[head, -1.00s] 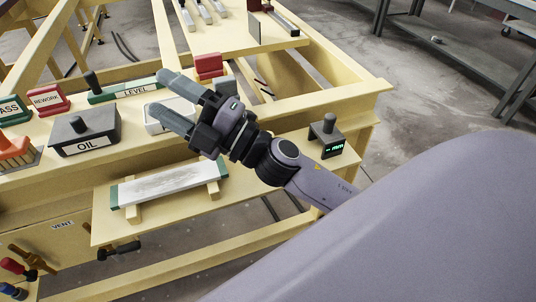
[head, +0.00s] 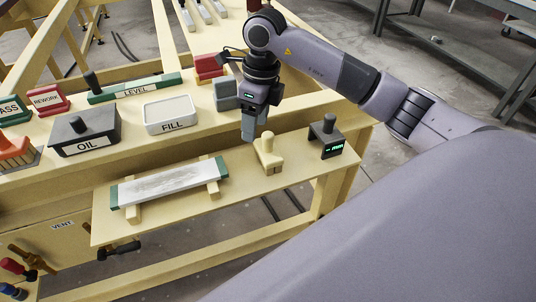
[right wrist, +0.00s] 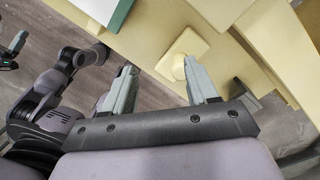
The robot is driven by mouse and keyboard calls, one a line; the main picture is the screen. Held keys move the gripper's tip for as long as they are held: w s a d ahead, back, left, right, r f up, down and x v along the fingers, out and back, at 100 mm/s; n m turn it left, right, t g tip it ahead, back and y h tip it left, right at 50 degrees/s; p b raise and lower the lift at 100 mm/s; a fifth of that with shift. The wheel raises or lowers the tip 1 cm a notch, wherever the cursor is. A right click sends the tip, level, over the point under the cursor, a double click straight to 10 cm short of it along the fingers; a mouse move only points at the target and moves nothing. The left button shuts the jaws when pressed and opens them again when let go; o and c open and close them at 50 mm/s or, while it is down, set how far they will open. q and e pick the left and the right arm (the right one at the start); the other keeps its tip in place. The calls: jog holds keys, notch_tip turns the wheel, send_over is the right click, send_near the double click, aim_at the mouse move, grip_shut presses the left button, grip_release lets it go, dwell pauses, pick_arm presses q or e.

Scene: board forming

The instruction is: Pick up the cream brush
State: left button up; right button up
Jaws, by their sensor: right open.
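The cream brush (head: 268,155) stands upright on the front shelf, with a knob handle above a wider block. My right gripper (head: 252,138) points down just to its left and above in the head view. In the right wrist view the brush (right wrist: 186,52) lies beyond the fingertips, nearer the right finger, and the open gripper (right wrist: 160,66) holds nothing. Contact between that finger and the brush cannot be told. My left gripper is outside the head view; what looks like it (right wrist: 16,44) shows small at the left of the right wrist view.
A dark gauge block (head: 326,140) with a green display stands right of the brush. A white board with green ends (head: 170,186) rests on supports to the left. Behind are the FILL tray (head: 171,113), OIL box (head: 84,135) and grey blocks (head: 225,95).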

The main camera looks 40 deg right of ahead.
aim_at(268, 134)
jog(key=d, duration=0.1)
jog(key=d+h, duration=0.1)
jog(key=shift+d+r, duration=0.4)
jog(key=shift+s+d+f+m, duration=0.1)
jog(key=shift+d+f+m, duration=0.05)
jog(key=shift+f+m, duration=0.15)
jog(key=shift+f+p, duration=0.65)
jog(key=shift+f, duration=2.55)
grip_shut()
